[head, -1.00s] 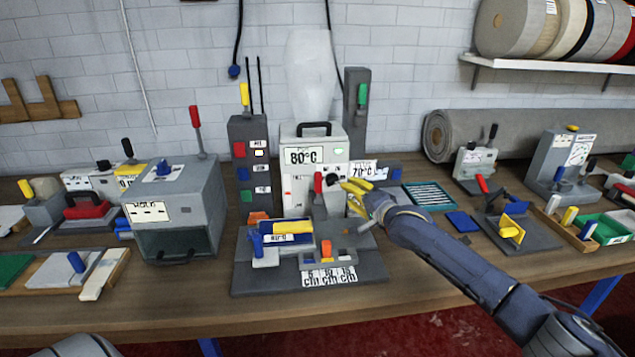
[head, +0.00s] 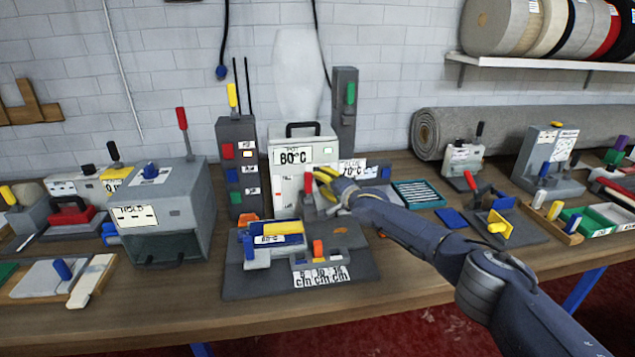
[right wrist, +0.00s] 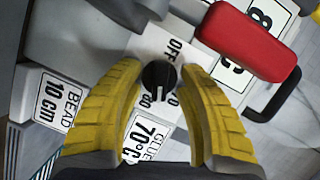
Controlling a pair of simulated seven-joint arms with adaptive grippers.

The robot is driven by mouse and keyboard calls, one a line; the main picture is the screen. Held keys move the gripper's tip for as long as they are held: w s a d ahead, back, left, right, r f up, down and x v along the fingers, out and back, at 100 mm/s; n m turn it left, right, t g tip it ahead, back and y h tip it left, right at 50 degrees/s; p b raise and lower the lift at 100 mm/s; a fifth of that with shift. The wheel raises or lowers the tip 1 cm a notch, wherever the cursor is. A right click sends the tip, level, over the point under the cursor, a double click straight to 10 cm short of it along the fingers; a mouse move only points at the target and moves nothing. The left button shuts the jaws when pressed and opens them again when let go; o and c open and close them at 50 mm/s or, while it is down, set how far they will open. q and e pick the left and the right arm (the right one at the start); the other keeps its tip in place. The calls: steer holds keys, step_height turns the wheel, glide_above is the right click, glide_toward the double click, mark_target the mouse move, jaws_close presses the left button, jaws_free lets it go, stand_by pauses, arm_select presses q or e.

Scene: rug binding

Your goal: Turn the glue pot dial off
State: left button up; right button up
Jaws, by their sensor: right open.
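The glue pot (head: 284,185) is a pale grey box with a black top handle and an 80°C display, at the bench's middle back. Its black dial (right wrist: 159,76) shows in the right wrist view, with OFF printed above it and numerals below. A pale mark on the knob seems to face the numerals. My right gripper (right wrist: 158,68) is open, its yellow fingers on either side of the dial with gaps showing. In the head view the right gripper (head: 322,182) is at the pot's front and hides the dial. My left gripper is out of view.
A red lever (right wrist: 250,38) stands close beside the dial. A dark fixture plate (head: 360,265) with blue and yellow parts lies in front of the pot. Grey towers (head: 237,165) flank it, and a grey box (head: 170,210) stands to the left.

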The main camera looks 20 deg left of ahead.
jaws_close()
stand_by(0.3)
